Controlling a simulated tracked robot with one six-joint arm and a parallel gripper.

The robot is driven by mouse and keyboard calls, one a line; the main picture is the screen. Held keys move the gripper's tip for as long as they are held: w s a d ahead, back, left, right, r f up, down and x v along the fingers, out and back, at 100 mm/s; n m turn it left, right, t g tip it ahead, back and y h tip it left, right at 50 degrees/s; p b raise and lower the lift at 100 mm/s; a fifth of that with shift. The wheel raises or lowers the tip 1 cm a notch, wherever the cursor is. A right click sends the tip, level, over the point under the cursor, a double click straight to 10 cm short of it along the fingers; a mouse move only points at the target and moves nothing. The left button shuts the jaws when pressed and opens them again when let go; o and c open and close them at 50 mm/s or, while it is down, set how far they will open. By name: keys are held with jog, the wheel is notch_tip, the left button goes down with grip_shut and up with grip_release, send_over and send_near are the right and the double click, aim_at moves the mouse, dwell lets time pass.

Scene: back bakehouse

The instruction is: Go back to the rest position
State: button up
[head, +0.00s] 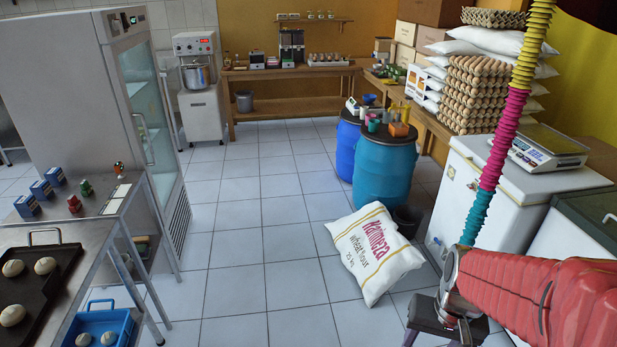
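The task line names no object. My arm shows at the right: a red sleeved link reaches in from the lower right to a metal joint, and a ribbed teal, magenta and yellow link rises from there past the top edge. My gripper is not in view, so I cannot see whether it is open or holds anything.
A flour sack (375,250) leans in the aisle by blue drums (385,172). A white chest freezer (470,200) with a scale (545,146) stands right. A steel table with a dark tray (68,260) and a glass-door fridge (75,75) stand left. The tiled floor (240,225) between is clear.

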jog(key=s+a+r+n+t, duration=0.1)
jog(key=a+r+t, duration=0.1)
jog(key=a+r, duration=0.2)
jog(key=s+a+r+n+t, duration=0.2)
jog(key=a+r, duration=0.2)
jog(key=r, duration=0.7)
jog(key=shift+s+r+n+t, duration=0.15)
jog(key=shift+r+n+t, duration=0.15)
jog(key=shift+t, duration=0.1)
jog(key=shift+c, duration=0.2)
